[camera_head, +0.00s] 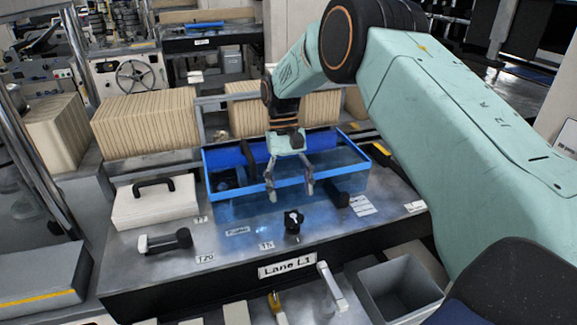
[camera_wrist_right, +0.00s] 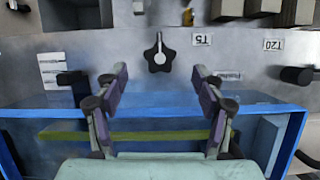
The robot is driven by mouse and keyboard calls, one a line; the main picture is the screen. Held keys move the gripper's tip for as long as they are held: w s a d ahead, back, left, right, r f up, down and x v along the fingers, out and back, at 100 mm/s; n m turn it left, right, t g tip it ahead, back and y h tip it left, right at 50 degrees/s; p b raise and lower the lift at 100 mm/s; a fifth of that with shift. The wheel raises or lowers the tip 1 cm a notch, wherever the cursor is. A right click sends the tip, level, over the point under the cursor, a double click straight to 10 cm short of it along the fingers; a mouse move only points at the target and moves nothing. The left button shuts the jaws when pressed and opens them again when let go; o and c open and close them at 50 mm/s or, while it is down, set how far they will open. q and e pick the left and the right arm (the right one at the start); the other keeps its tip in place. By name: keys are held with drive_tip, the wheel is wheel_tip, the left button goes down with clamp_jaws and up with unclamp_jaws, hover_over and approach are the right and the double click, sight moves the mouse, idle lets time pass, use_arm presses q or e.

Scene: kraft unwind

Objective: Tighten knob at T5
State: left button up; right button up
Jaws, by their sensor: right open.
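The T5 knob (camera_head: 292,222) is black with a white pointer and stands on the grey panel in front of the blue-framed clear box, by the T5 label (camera_head: 266,245). In the right wrist view the knob (camera_wrist_right: 159,54) is star-shaped, and its white pointer runs along its middle, near another view of the T5 label (camera_wrist_right: 202,40). My right gripper (camera_head: 290,196) is open and empty, over the box's front edge. In the right wrist view its fingertips (camera_wrist_right: 159,70) are spread either side of the knob's line, apart from it. My left gripper is not in view.
The blue-framed box (camera_head: 236,190) lies behind the knob. A T20 handle (camera_head: 166,241) lies left, below a white block with a black handle (camera_head: 155,203). A black block (camera_head: 338,198) stands right of the knob. A grey bin (camera_head: 400,287) is at the front right.

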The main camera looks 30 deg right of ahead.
drive_tip(key=v, duration=0.7)
drive_tip(key=shift+w+f, duration=0.1)
drive_tip(key=shift+f, duration=0.05)
idle(0.3)
